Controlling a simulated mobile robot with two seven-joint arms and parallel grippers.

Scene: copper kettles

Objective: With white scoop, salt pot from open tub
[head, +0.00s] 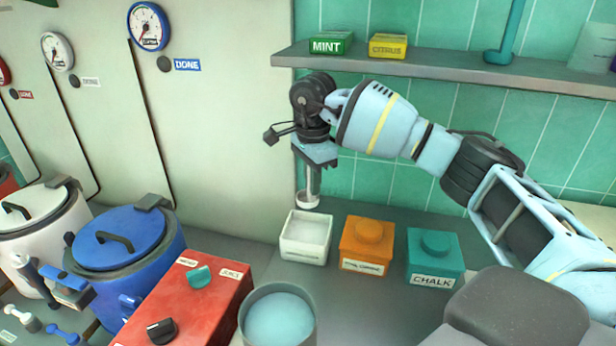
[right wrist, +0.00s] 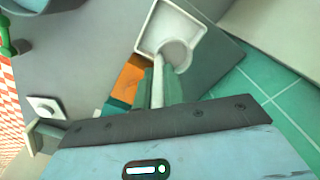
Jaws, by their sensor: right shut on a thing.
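My right gripper (head: 314,160) is shut on the handle of the white scoop (head: 307,200), which hangs down from it with its bowl lowest. In the head view the bowl shows just above the back rim of the open white tub (head: 291,250). The tub holds pale contents; its front label is too small to read. In the right wrist view the scoop (right wrist: 174,54) overlaps the tub's opening (right wrist: 158,28). I cannot tell whether it touches the contents. A round grey pot (head: 246,325) with pale blue contents stands in front. My left gripper is not in view.
A closed orange tub (head: 367,258) and a teal CHALK tub (head: 434,273) stand right of the open tub. A red box with knobs (head: 215,301) and a blue lidded kettle (head: 125,270) are left. A shelf (head: 450,69) with MINT and CITRUS boxes runs above.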

